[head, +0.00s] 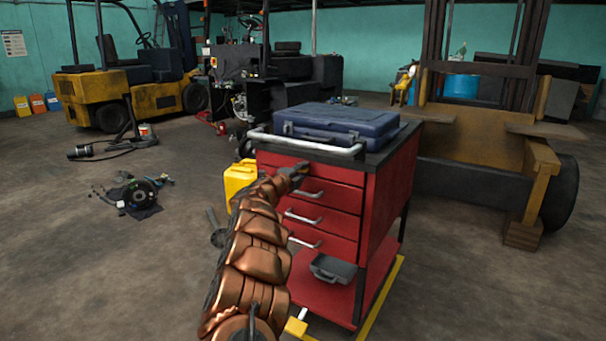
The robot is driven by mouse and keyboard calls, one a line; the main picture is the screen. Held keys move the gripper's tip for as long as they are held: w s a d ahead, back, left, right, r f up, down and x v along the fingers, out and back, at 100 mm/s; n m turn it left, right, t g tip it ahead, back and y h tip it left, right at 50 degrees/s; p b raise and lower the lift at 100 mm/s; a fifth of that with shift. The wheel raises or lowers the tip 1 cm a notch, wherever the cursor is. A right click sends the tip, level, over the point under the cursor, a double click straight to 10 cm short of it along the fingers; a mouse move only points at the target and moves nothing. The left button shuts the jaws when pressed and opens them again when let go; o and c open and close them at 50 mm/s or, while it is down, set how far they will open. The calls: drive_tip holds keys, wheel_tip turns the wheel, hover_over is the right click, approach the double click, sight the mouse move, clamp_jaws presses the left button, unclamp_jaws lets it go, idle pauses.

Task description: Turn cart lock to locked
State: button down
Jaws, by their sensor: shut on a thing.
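The red tool cart (388,200) stands in the middle of the head view, with several drawers that have silver handles and look shut. My gripper (300,169) reaches the face of the top drawer (335,171), just below the cart's silver push bar (310,147). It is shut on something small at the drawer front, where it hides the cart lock. The lock's own shape and its turned position cannot be made out behind the fingers.
A blue case (337,122) lies on the cart top. A grey tray (333,268) rests on the lower shelf. A yellow container (239,178) stands left of the cart. The stripped forklift (480,150) is behind right. The floor at left is partly clear.

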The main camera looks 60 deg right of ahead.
idle(0.3)
drive_tip(key=c, duration=1.2)
unclamp_jaws()
drive_tip(key=shift+o, duration=0.2)
drive_tip(key=shift+a, duration=0.15)
drive_tip(key=a, duration=1.1)
drive_tip(key=shift+s+a, duration=0.25)
drive_tip(key=shift+a, duration=0.1)
